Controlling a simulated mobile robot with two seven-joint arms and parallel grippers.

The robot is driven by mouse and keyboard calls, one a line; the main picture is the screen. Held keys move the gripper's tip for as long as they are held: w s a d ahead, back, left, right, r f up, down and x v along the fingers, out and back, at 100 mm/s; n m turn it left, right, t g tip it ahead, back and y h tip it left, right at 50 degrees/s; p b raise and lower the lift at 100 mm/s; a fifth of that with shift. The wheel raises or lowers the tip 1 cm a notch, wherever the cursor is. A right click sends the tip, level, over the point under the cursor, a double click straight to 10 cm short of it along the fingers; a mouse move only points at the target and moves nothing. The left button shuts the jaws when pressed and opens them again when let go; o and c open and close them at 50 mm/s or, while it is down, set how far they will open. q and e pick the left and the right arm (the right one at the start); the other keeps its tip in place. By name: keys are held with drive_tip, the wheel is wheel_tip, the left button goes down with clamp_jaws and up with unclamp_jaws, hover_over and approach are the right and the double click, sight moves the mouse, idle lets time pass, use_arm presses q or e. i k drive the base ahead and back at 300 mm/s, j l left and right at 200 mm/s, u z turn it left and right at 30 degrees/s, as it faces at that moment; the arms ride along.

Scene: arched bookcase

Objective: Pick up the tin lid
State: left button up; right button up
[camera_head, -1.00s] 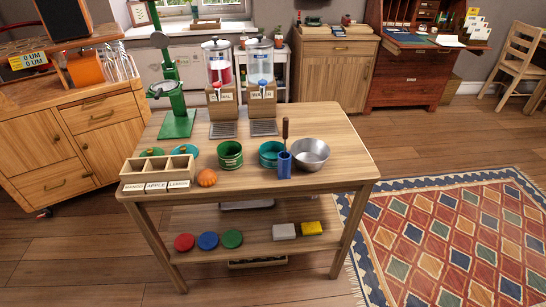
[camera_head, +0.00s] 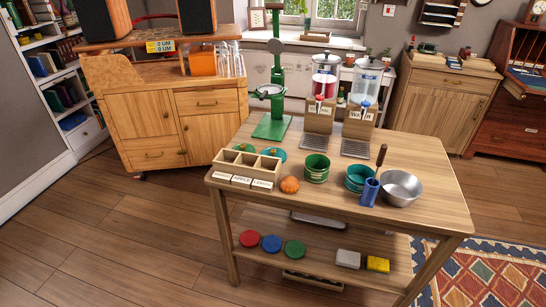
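Two round lid-like pieces lie behind the divided wooden box on the table, a green one (camera_head: 243,147) and a teal one (camera_head: 274,153). The box partly hides both. A green tin (camera_head: 316,170) and a teal tin (camera_head: 357,178) stand to their right. On the lower shelf lie a red disc (camera_head: 250,238), a blue disc (camera_head: 271,243) and a green disc (camera_head: 295,249). I cannot tell whether these discs are lids. Neither of my grippers shows in the view.
The wooden table (camera_head: 436,205) also bears the divided box (camera_head: 246,170), an orange fruit (camera_head: 289,185), a blue holder (camera_head: 369,193), a metal bowl (camera_head: 401,188), a green press (camera_head: 272,127) and two dispensers. Open floor (camera_head: 120,240) lies left of the table.

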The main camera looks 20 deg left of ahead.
sight(275, 152)
drive_tip(key=i+l, duration=0.15)
drive_tip(key=i, duration=0.25)
drive_tip(key=i+l+u, duration=0.1)
drive_tip(key=i, duration=0.25)
drive_tip(key=i+l, duration=0.3)
drive_tip(key=i+u, duration=0.05)
drive_tip(key=i, duration=0.05)
